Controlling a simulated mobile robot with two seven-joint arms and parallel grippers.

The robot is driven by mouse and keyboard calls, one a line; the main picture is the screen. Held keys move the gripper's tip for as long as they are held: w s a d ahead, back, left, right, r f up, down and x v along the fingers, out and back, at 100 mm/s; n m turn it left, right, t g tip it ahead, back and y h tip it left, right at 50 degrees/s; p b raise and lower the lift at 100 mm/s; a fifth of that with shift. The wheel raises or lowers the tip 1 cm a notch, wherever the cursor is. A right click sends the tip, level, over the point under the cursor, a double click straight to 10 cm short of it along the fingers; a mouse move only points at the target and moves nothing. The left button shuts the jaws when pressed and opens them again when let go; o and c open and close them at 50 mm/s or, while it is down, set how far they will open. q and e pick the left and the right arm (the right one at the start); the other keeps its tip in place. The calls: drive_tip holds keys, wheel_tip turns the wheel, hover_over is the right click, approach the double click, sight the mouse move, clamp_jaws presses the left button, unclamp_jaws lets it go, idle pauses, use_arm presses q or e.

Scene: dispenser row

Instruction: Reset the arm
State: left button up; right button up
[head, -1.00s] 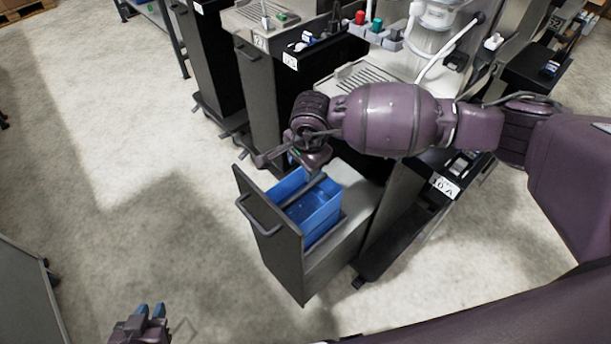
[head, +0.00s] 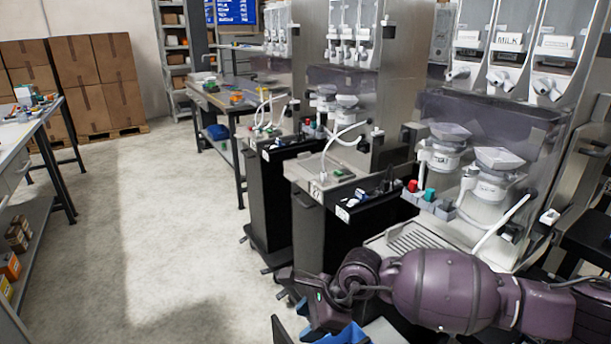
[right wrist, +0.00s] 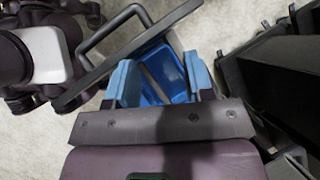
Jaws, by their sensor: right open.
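My right gripper (right wrist: 160,82) is open, with its two blue-padded fingers spread and nothing between them that I can see held. In the right wrist view it points down toward a blue bin (right wrist: 163,72), which shows between and beyond the fingers inside a pulled-out drawer (right wrist: 112,64) with a bar handle. My left gripper is not in the head view.
Dispenser stations with hoppers (head: 497,160) and a drip tray (head: 415,238) stand beside and behind my right arm. A workbench (head: 215,100) stands farther back, a shelved table (head: 30,135) at left. Open floor (head: 170,220) lies between.

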drive_tip(key=s+a+r+m+y, duration=0.2)
drive_tip(key=a+r+m+y, duration=0.5)
drive_tip(key=r, duration=0.4)
drive_tip(key=w+d+r+m+t+y, duration=0.25)
drive_tip(key=r+m+t+y, duration=0.45)
drive_tip(key=m, duration=0.7)
drive_tip(key=s+d+f+m+t+h, duration=0.1)
drive_tip(key=d+f+m+t+h, duration=0.3)
drive_tip(key=d+f+m+h, duration=0.75)
drive_tip(key=s+d+f+m+t+h, duration=0.1)
drive_tip(key=d+f+m+t+h, duration=0.55)
drive_tip(key=m, duration=1.05)
drive_tip(key=s+d+f+m+g+h, duration=0.1)
drive_tip(key=s+d+f+m+g, duration=0.1)
drive_tip(key=s+d+f, duration=0.4)
drive_tip(key=s+d+f+m+g+h, duration=0.1)
drive_tip(key=s+d+f+m+g, duration=0.2)
drive_tip(key=s+f, duration=0.7)
drive_tip(key=s+d+g, duration=0.2)
drive_tip(key=s+d, duration=0.2)
drive_tip(key=s, duration=0.1)
drive_tip(key=shift+h, duration=0.4)
